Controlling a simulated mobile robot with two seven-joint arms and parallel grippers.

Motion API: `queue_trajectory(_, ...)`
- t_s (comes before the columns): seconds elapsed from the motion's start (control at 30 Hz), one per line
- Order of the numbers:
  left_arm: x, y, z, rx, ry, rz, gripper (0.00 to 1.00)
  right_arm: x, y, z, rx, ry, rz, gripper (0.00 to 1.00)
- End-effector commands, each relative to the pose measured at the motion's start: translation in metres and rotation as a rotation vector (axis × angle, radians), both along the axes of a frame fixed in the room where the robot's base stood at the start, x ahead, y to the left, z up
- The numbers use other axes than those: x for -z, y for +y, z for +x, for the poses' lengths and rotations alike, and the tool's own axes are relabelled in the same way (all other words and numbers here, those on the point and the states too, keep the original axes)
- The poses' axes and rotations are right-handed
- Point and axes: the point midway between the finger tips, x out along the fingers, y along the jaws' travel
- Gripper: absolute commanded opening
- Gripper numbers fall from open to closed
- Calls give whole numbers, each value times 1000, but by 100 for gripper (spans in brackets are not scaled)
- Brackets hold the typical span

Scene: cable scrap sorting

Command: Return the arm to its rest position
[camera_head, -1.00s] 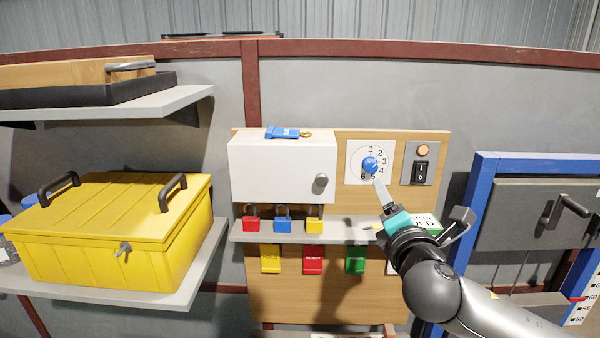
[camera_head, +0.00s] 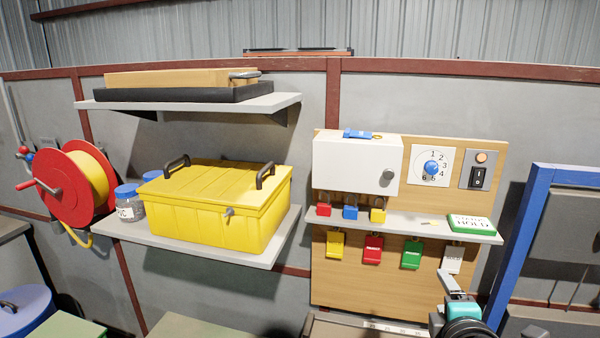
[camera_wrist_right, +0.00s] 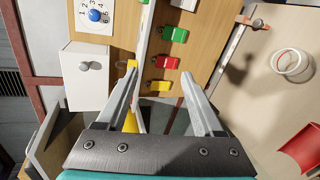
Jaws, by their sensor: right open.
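My right gripper (camera_head: 453,286) is at the bottom right of the head view, low in front of the wooden panel (camera_head: 345,280), with only part of its fingers and wrist showing. In the right wrist view my right gripper (camera_wrist_right: 160,76) has its two grey fingers spread apart with nothing held between them. The panel's hanging tags and shelf lie beyond the fingers. My left gripper is in neither view.
The panel carries a white box (camera_head: 350,165), a blue dial (camera_head: 431,168), padlocks and hanging tags. A blue frame (camera_head: 520,240) stands to its right. A yellow chest (camera_head: 215,210) sits on a shelf at left, beside a red hose reel (camera_head: 70,190).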

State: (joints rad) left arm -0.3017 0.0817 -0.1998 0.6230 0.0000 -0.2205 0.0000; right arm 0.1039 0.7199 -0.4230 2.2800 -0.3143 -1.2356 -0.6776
Motion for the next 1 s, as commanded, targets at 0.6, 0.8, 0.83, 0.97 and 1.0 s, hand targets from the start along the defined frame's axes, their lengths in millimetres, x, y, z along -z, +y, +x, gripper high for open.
queue_trajectory(0.6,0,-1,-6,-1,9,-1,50,180,77,-225,787,548,1119,69)
queue_trajectory(0.8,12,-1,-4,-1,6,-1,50,224,86,-247,920,602,1194,69)
queue_trajectory(0.83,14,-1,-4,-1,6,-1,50,233,86,-245,921,605,1192,69)
queue_trajectory(0.97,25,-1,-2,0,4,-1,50,277,87,-242,927,618,1182,69)
queue_trajectory(1.0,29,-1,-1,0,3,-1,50,292,87,-242,929,622,1179,69)
